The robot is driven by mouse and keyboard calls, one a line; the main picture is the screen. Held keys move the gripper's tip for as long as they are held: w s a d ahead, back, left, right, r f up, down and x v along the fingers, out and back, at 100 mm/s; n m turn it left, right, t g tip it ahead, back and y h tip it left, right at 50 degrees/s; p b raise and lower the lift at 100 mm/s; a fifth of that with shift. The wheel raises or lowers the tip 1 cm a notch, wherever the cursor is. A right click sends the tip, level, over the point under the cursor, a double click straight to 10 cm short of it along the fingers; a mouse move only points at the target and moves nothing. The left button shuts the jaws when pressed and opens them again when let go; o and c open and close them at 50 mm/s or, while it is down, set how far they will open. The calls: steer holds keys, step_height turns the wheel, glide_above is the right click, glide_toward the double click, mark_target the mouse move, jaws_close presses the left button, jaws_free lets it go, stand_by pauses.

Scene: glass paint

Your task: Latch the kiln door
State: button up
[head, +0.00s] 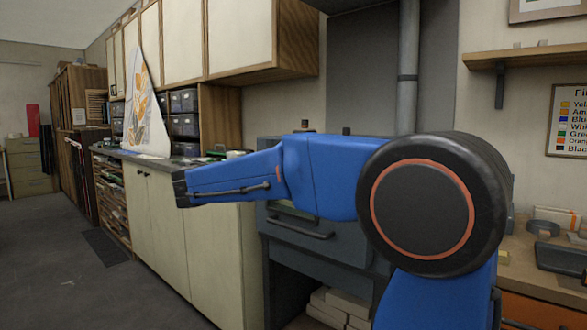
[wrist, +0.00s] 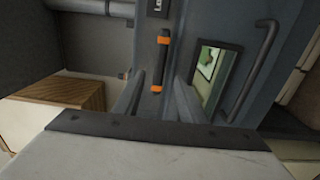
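The kiln (head: 320,248) is a dark blue-grey box partly hidden behind my blue arm in the head view. Its door has a dark bar handle (head: 300,229); the door looks closed or nearly so. In the wrist view the door handle (wrist: 252,72) is at the right, beside a small window. A black latch lever with orange bands (wrist: 161,62) is left of the window, below a partly cut-off label. My gripper (wrist: 155,80) shows as two grey fingers, apart and empty, below the lever in the picture. I cannot tell whether they touch anything.
A flue pipe (head: 408,75) rises behind my arm. Pale bricks (head: 338,306) lie under the kiln. Cream cabinets and a counter (head: 185,160) run along the left wall. A workbench (head: 520,262) stands at the right. The floor at the left is open.

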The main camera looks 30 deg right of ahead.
steer(key=x, duration=0.9)
steer(key=shift+f, duration=0.1)
jaws_close()
